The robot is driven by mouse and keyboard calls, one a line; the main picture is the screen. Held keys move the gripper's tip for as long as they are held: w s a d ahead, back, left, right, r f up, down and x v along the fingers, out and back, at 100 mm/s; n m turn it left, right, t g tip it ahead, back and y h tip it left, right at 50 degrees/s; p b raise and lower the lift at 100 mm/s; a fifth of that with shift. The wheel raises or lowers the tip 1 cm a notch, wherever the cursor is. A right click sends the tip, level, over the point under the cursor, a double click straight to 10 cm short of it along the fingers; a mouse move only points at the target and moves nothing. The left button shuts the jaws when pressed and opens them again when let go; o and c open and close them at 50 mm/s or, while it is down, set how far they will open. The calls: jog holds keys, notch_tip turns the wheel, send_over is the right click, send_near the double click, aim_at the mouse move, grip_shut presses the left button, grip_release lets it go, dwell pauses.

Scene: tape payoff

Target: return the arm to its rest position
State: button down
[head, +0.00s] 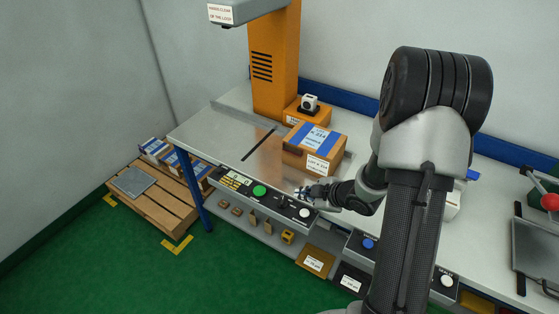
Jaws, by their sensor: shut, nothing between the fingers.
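My arm (415,200) rises in the right half of the head view and bends down and left to my gripper. My gripper (304,191) is shut and empty. It is just above the front edge of the machine table, over the control panel (262,195) with its green button and black switch. A brown box (315,149) with blue tape and a white label sits on the table just behind my gripper. Part of the table to the right is hidden behind my arm.
An orange machine column (276,62) stands on the table (205,130). A wooden pallet (155,199) with a grey plate and taped boxes is at left. A second bench (505,190) with a red-knobbed lever is at right. Green floor (110,270) is clear at lower left.

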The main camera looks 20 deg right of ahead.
jog(key=s+d+r+m+g+h, duration=0.1)
jog(key=s+r+m+h, duration=0.15)
jog(key=r, duration=0.65)
jog(key=s+r+m+h, duration=0.1)
jog(key=r+m+h, duration=0.3)
jog(key=r, duration=0.4)
jog(key=s+a+r+m+g+y, duration=0.1)
jog(key=s+a+r+m, duration=0.2)
jog(key=s+a, duration=0.4)
jog(key=s+a+r+m+g+y, duration=0.2)
jog(key=s+a, duration=0.5)
jog(key=s, duration=0.7)
notch_tip(320, 180, up, 3)
jog(key=shift+s+a+f+m, duration=0.15)
jog(key=shift+s+a+m, duration=0.2)
jog(key=shift+m, duration=0.4)
jog(key=c, duration=2.3)
grip_release()
jog(key=shift+d, duration=0.15)
